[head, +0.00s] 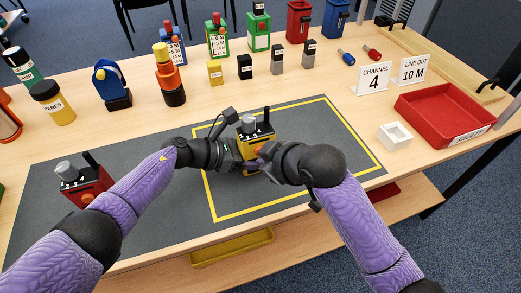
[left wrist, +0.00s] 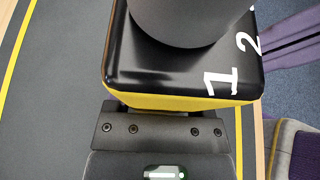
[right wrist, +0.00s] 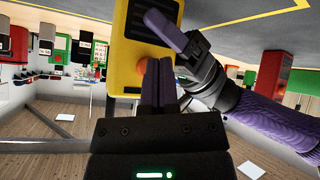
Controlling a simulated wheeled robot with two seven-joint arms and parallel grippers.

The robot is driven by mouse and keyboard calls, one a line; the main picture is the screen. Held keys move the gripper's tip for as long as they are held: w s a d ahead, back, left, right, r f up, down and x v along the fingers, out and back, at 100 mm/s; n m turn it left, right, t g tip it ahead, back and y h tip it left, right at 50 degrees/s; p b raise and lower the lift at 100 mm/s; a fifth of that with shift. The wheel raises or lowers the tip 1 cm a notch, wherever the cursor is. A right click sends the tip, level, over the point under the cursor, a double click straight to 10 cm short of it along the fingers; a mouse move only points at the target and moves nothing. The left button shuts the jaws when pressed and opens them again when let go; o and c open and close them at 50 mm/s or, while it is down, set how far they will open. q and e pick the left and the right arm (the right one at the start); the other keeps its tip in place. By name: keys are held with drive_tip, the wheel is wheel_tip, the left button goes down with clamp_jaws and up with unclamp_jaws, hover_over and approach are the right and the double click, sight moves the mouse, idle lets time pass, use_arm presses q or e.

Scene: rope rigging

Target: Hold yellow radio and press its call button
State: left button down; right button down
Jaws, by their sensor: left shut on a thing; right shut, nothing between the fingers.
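The yellow radio (head: 250,143) is upright over the yellow-outlined area of the dark mat, with a black top, grey knob and antenna. My left gripper (head: 238,154) is shut on it from the left. The left wrist view shows the radio's black top (left wrist: 150,70) with the numbers 1 and 2 close to the palm. My right gripper (head: 263,156) is shut and empty at the radio's front. In the right wrist view its closed fingertips (right wrist: 157,68) are at the orange button (right wrist: 148,54) and partly cover it; I cannot tell whether it is pressed in.
A red radio (head: 88,187) stands on the mat (head: 130,150) at left, beside my left forearm. Bottles, a torch and several radios line the back. A white box (head: 394,136), signs and a red tray (head: 440,115) are at right. The mat's right part is clear.

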drive_tip(key=shift+w+a, duration=0.15)
drive_tip(key=shift+w, duration=0.25)
idle(0.7)
drive_tip(key=shift+s+d, duration=0.25)
drive_tip(key=shift+s, duration=0.55)
drive_tip(key=shift+s+d, duration=0.25)
drive_tip(key=shift+s, duration=0.55)
drive_tip(key=shift+s+d, duration=0.3)
drive_tip(key=shift+s, duration=0.5)
drive_tip(key=shift+s+d, duration=0.25)
drive_tip(key=shift+s, duration=0.55)
use_arm(q)
unclamp_jaws()
